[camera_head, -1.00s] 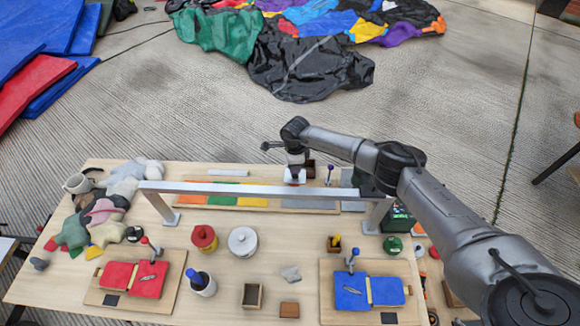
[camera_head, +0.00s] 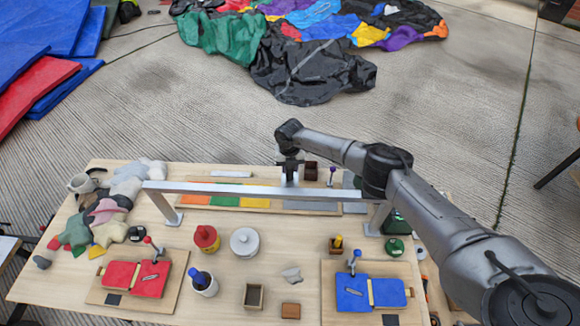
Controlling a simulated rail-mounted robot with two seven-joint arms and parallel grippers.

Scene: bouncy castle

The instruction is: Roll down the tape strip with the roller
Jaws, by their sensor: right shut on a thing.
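My right gripper (camera_head: 289,177) reaches down over the back of the table, just behind the silver crossbar (camera_head: 330,193). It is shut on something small. I take this to be the roller, but the gripper and the bar hide its shape. Below and in front lies a long flat board with orange, green, yellow (camera_head: 255,197) and grey panels, partly covered by the bar. A narrow pale strip (camera_head: 231,174) lies behind the panels, left of my gripper. I cannot tell whether it is the tape strip, or whether the held thing touches the panels. My left gripper is not in view.
A dark brown box (camera_head: 311,172) and a purple-knobbed piece (camera_head: 332,174) stand close right of my gripper. Soft shapes (camera_head: 104,211) crowd the left.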

